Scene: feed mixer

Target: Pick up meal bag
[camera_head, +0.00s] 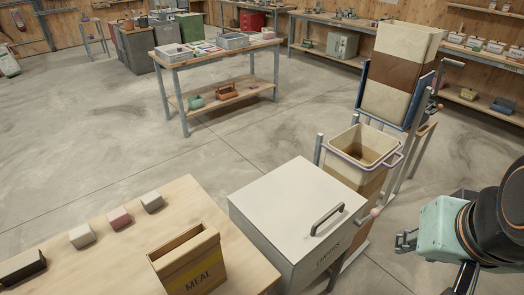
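The meal bag (190,268) is a tan and yellow open-topped bag marked MEAL. It stands upright at the front right edge of the wooden table in the head view, and its lower part is cut off by the picture's bottom edge. My gripper (405,241) is at the right, beside the mint-green end of my arm, well away from the bag. It touches nothing that I can see. Its fingers are small and partly hidden, so I cannot tell how far apart they are.
Several small blocks (119,217) lie along the wooden table (150,195). A lidded grey bin (298,215) with a handle stands between bag and gripper. Behind it is an open bin (362,145) and a tall stacked hopper (395,75).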

